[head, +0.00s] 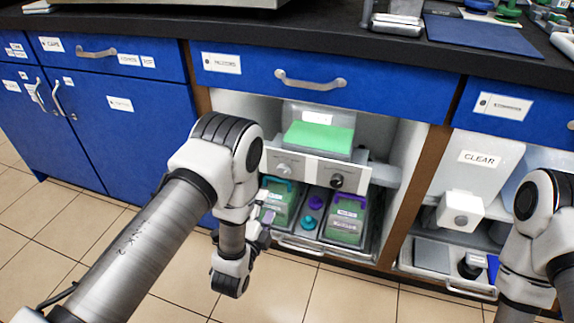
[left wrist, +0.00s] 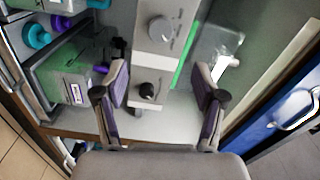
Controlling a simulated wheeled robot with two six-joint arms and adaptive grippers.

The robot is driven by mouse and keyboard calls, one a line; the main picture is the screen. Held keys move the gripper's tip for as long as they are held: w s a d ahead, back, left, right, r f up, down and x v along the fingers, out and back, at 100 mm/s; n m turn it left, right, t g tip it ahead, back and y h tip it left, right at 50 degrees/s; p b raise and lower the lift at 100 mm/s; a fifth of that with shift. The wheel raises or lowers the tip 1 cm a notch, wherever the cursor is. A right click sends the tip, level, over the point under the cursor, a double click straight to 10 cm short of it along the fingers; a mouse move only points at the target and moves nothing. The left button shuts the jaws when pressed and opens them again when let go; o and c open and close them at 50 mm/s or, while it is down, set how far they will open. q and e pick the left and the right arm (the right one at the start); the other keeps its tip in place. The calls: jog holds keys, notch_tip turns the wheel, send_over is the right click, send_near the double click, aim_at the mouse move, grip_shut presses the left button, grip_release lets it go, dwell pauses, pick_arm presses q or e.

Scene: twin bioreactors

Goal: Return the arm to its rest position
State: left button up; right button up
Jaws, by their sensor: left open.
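My left arm reaches in from the left in the head view. Its gripper (head: 264,228) is in front of the open cabinet bay, at the left side of the twin bioreactor unit, and is partly hidden by its own wrist. In the left wrist view the gripper (left wrist: 162,90) is open and empty, its purple-padded fingers apart before the unit's white knob panel (left wrist: 150,68). The same panel (head: 313,171) shows in the head view with a light and a dark knob. My right arm is at the right edge; its gripper is out of frame.
Below the panel are green vessels (head: 346,221) with coloured caps in a pull-out tray (head: 300,248). A blue drawer (head: 265,80) and black counter are above. Another bay, labelled CLEAR, is at right. Tiled floor is free at lower left.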

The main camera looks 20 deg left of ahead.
pick_arm(q)
jog(key=s+a+f+n+g+y, duration=0.1)
jog(key=s+a+f+n+g, duration=0.1)
jog(key=s+f+n+g, duration=0.25)
jog(key=s+a+f+n+g, duration=0.1)
jog(key=s+a+f+g, duration=0.2)
jog(key=s+f, duration=0.3)
jog(key=s+d+f+n+g, duration=0.15)
jog(key=s+n+g, duration=0.4)
jog(key=s, duration=0.55)
jog(key=s+a+f+n+g, duration=0.1)
jog(key=s+f+n+g, duration=0.35)
jog(key=s, duration=0.65)
notch_tip(320, 180, up, 40)
jog(key=n+p, duration=0.1)
jog(key=p, duration=3.7)
jog(key=shift+w+d+f+p, duration=0.25)
jog(key=shift+w+p, duration=0.05)
jog(key=shift+p, duration=0.05)
jog(key=shift+g, duration=0.25)
